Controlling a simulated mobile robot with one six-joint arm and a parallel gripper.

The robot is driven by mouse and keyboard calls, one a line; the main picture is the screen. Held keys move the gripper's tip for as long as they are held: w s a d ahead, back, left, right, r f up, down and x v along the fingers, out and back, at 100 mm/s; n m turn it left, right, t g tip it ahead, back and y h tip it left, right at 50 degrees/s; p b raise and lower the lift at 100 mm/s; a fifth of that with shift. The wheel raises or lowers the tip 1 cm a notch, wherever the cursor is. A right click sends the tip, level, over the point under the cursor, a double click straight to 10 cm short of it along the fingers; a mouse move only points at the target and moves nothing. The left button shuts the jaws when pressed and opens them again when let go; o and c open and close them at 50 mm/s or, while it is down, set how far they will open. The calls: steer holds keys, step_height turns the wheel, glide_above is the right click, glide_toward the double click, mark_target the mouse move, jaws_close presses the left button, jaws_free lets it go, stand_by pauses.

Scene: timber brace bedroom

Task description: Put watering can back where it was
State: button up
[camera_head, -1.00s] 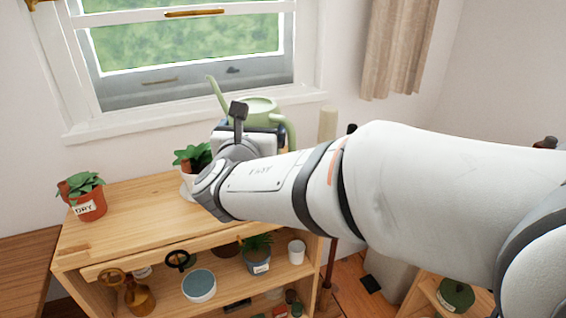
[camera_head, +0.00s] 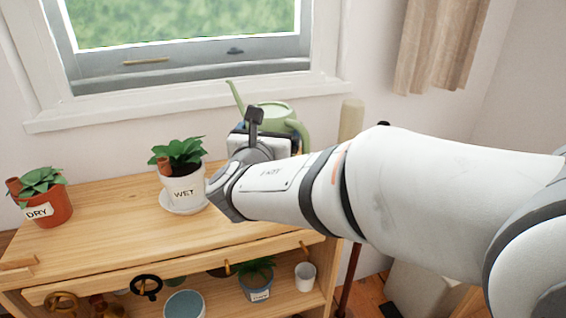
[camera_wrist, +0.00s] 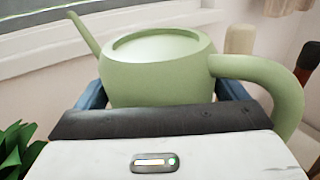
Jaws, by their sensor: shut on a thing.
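The pale green watering can (camera_head: 272,113) is upright behind my wrist in the head view, near the right end of the wooden bench and below the window. In the wrist view the can (camera_wrist: 150,75) fills the middle, its spout to the left and its handle to the right. My gripper (camera_wrist: 165,98) is shut on the can, with a blue finger on either side of its body. The can's base is hidden by my gripper, so I cannot tell whether it touches the bench top.
On the bench (camera_head: 120,238) stand a white pot marked WET (camera_head: 184,190) on a saucer, left of my wrist, and a terracotta pot marked DRY (camera_head: 45,205) farther left. Shelves below hold several pots. The bench top between the two plants is clear.

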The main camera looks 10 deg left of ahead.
steer(key=shift+w+f+b, duration=0.1)
steer(key=shift+f+b, duration=1)
steer(key=shift+f, duration=3.25)
steer(key=shift+f, duration=0.2)
steer(key=o, duration=1.6)
steer(key=shift+r, duration=0.15)
steer(key=s+p, duration=0.1)
steer(key=s, duration=1.1)
steer(key=shift+d, duration=0.2)
steer(key=shift+s, duration=0.1)
